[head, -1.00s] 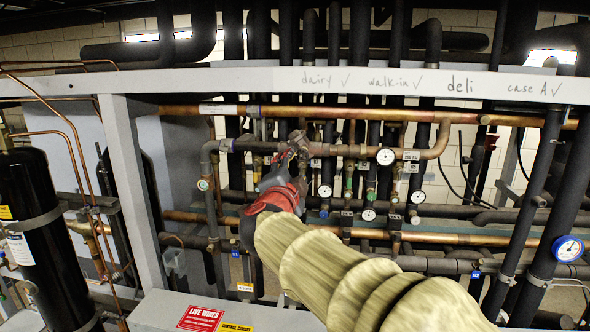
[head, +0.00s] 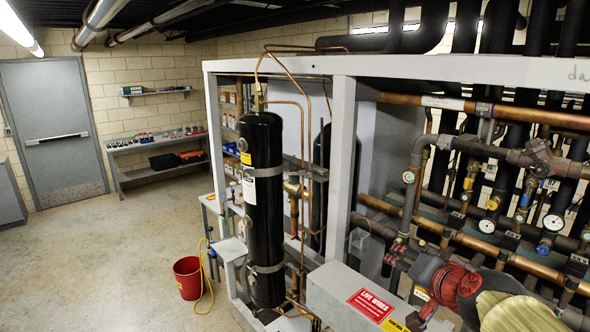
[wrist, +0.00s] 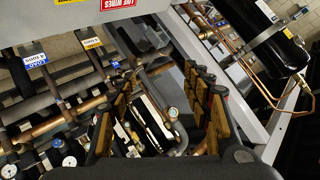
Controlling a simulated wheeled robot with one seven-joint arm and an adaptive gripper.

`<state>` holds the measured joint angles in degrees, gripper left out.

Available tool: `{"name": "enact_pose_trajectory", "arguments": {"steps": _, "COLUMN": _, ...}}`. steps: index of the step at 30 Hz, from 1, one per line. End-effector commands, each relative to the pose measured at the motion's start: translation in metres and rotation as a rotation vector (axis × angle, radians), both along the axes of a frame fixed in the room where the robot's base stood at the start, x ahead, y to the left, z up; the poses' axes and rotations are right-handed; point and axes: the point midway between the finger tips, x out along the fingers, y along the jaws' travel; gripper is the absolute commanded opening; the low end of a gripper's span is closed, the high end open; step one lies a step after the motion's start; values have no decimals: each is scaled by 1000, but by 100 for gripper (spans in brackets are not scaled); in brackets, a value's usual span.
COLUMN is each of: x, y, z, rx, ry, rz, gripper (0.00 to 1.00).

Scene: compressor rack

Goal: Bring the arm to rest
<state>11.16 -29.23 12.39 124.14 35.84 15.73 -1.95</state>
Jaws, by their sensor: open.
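My gripper (head: 405,290) is at the lower right of the head view, in front of the pipe rack and beside the grey box with the "LIVE WIRES" label. Part of my arm, with a red and dark wrist, shows behind it. In the wrist view my gripper (wrist: 165,105) has its two tan-padded fingers spread apart, with pipes and a gauge seen beyond the gap. Nothing is held between the fingers.
The grey box (head: 345,295) and the rack's white post (head: 342,170) are close to my gripper. A black cylinder (head: 262,205) stands left of them. A red bucket (head: 188,277) with a yellow cord sits on open floor (head: 90,270) at the left.

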Motion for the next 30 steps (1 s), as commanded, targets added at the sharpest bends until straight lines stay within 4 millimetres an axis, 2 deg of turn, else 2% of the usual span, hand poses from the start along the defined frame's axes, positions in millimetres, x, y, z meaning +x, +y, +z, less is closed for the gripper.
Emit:
{"name": "enact_pose_trajectory", "arguments": {"steps": 1, "x": -19, "y": 15, "z": -31, "rx": -28, "ry": 65, "rz": 63, "gripper": 49}}
{"name": "enact_pose_trajectory", "arguments": {"steps": 3, "x": -48, "y": 32, "z": -68, "rx": -74, "ry": 165, "rz": 148, "gripper": 49}}
{"name": "enact_pose_trajectory", "arguments": {"steps": 6, "x": -94, "y": 46, "z": -119, "rx": -147, "ry": 304, "rz": 252, "gripper": 49}}
{"name": "enact_pose_trajectory", "arguments": {"steps": 9, "x": -144, "y": 52, "z": -169, "rx": -228, "ry": 440, "rz": 340, "gripper": 49}}
{"name": "enact_pose_trajectory", "arguments": {"steps": 12, "x": -193, "y": 49, "z": -217, "rx": -323, "ry": 556, "rz": 410, "gripper": 49}}
{"name": "enact_pose_trajectory", "arguments": {"steps": 15, "x": -224, "y": 43, "z": -251, "rx": -408, "ry": 609, "rz": 450, "gripper": 49}}
{"name": "enact_pose_trajectory", "arguments": {"steps": 20, "x": -235, "y": 48, "z": -273, "rx": -459, "ry": 569, "rz": 476, "gripper": 49}}
{"name": "enact_pose_trajectory", "arguments": {"steps": 30, "x": -234, "y": 55, "z": -278, "rx": -469, "ry": 542, "rz": 494, "gripper": 49}}
